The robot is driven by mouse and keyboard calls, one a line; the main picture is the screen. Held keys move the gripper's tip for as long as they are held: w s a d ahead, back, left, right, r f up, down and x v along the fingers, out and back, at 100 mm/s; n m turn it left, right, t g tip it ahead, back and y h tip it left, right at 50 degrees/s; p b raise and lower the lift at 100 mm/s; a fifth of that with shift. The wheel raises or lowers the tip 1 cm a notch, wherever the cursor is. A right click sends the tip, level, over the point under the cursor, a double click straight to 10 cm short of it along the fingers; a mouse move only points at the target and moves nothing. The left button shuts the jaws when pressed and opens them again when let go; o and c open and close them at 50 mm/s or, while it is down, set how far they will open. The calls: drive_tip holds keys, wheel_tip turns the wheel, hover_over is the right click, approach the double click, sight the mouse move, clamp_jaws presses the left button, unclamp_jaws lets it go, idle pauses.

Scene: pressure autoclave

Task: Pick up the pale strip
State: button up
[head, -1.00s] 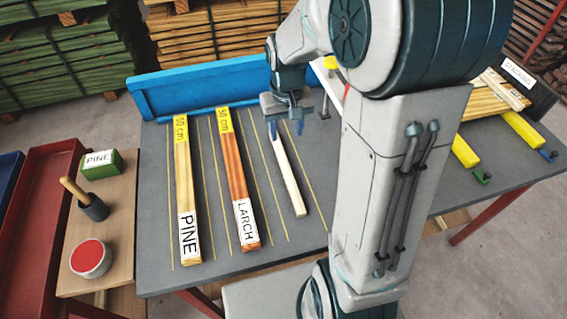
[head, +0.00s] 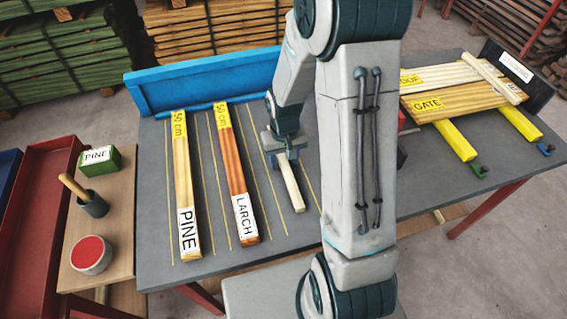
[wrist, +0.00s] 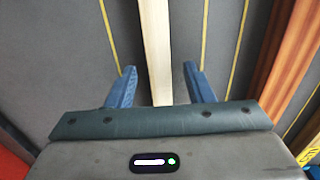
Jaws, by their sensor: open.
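The pale strip (head: 290,185) lies flat on the grey table (head: 215,263), to the right of the strip labelled LARCH (head: 234,180). My gripper (head: 282,157) is over the strip's upper part in the head view, and the arm hides the strip's far end. In the wrist view the pale strip (wrist: 155,45) runs between the two blue fingers of my gripper (wrist: 157,85). The fingers are apart, with a gap on each side of the strip. I cannot tell how far the fingertips are above the table.
The strip labelled PINE (head: 185,190) lies further left. A blue rail (head: 205,80) stands along the table's back edge. At right are boards labelled GATE (head: 455,103) on yellow bars. A brush pot (head: 93,205) and a red-filled tin (head: 91,254) stand on the left side board.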

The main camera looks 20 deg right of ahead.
drive_tip(key=shift+f, duration=0.1)
drive_tip(key=c, duration=1)
clamp_jaws()
